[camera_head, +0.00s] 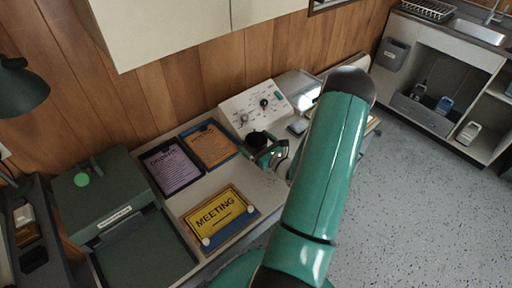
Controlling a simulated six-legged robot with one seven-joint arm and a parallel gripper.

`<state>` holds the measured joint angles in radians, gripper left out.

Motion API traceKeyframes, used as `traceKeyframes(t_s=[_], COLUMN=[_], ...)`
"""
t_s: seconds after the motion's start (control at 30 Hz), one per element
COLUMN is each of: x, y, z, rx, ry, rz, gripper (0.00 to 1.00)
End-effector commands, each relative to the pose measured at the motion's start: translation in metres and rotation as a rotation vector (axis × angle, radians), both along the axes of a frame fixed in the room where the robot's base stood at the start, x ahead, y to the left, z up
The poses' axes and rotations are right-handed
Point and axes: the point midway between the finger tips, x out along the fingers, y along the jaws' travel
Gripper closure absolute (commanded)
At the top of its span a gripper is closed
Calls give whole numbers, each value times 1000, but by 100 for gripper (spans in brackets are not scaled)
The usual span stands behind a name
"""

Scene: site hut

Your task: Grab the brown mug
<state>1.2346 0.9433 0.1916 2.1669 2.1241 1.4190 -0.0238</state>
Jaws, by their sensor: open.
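No clearly brown mug shows. A dark round shape (257,139) stands at the back of the desk in front of the white control panel; I cannot tell whether it is the mug or part of my wrist. My gripper (272,156) is small and partly hidden close to this shape, above the desk. It is open. My green upper arm covers the right part of the desk and whatever lies behind it.
The desk holds a yellow MEETING sign (221,211), a purple clipboard (173,166), an orange clipboard (210,144) and a control panel (257,105). A green machine (100,195) stands at left, under a lamp (20,88). Speckled floor (425,200) at right is clear.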

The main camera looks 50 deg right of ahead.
Motion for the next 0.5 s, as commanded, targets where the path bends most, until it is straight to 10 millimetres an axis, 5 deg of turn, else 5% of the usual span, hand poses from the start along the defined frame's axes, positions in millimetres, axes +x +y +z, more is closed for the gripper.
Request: traceKeyframes(t_s=[0.27, 0.5], x=[5, 5], y=[-1, -1], z=[0, 0], rx=[0, 0], ry=[1, 1], rz=[0, 0], gripper=[4, 51])
